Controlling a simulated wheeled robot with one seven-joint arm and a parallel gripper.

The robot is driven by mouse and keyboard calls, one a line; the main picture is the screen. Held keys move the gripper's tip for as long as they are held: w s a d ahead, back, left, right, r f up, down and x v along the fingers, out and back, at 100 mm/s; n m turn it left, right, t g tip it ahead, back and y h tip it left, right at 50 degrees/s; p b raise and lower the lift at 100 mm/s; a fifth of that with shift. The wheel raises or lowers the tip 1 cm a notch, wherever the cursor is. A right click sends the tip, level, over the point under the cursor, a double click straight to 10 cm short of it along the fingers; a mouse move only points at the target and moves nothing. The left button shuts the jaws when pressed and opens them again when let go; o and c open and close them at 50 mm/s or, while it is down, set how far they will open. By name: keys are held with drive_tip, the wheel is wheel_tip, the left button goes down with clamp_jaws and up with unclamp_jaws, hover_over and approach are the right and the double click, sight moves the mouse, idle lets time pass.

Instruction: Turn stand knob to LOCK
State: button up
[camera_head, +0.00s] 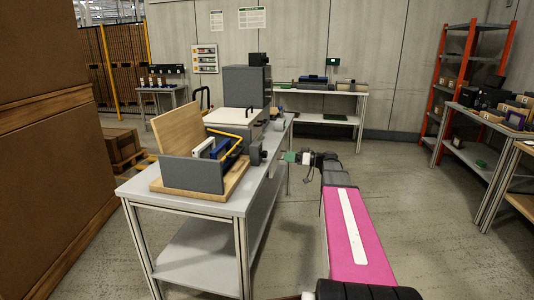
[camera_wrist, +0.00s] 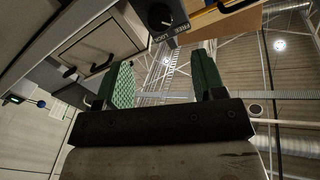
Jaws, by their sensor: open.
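The stand knob (camera_wrist: 161,16) is a round black dial on a dark box at the top of the wrist view. White lettering is printed around it, and a small pale mark shows on its face. I cannot tell exactly which word it points to. In the head view the dark knob box (camera_head: 257,153) sits at the right end of the wooden stand (camera_head: 236,182). My gripper (camera_wrist: 166,68) is open, with green pads apart and nothing between them. In the head view my gripper (camera_head: 290,157) is just right of the knob box, apart from it.
The stand rests on a grey metal table (camera_head: 195,202). It carries a grey panel (camera_head: 193,174), a wooden board (camera_head: 180,128) and a yellow bar (camera_head: 233,152). A grey cabinet (camera_head: 246,87) stands behind. Floor right of the table is clear up to the side benches.

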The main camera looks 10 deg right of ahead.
sight(264, 154)
drive_tip(key=x, duration=1)
drive_tip(key=shift+w+a, duration=0.15)
drive_tip(key=shift+a, duration=0.2)
drive_tip(key=c, duration=0.9)
